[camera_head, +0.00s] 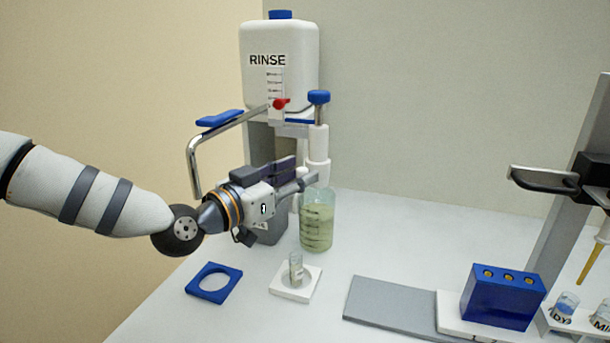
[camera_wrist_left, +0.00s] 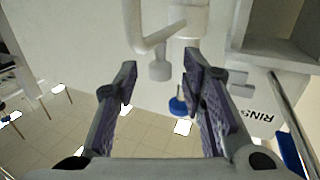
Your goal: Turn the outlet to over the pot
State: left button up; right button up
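My left gripper (camera_head: 303,180) points right, just in front of the white dispenser column (camera_head: 318,140) with the blue knob. In the left wrist view its fingers (camera_wrist_left: 158,82) are open and apart. A white bent outlet (camera_wrist_left: 150,42) with a short cylindrical end shows between and beyond the fingertips; I see no contact. In the head view the gripper largely hides this outlet. A small clear pot (camera_head: 296,268) stands on a white tile (camera_head: 285,293) at the front. My right gripper is not in view.
A RINSE tank (camera_head: 279,70) with a red tap and bent metal pipe (camera_head: 192,150) stands behind. A glass jar of greenish liquid (camera_head: 317,222) is close by the gripper. A blue holed plate (camera_head: 214,283), grey slab (camera_head: 390,307) and blue block (camera_head: 502,297) lie in front.

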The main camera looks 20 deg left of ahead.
pick_arm(q)
jog(key=shift+x, duration=1.05)
jog(key=shift+r, duration=0.1)
grip_shut()
jog(key=shift+w+a+m+g+h+b, duration=0.1)
jog(key=shift+a+m+g+h+b, duration=0.3)
jog(key=shift+m+h+b, duration=0.3)
jog(key=shift+a+h, duration=0.3)
jog(key=shift+h, duration=0.1)
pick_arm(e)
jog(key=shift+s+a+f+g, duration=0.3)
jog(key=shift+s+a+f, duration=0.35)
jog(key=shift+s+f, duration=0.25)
pick_arm(q)
grip_release()
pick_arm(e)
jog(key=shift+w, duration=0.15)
pick_arm(q)
jog(key=v, duration=1.2)
jog(key=shift+r, duration=0.15)
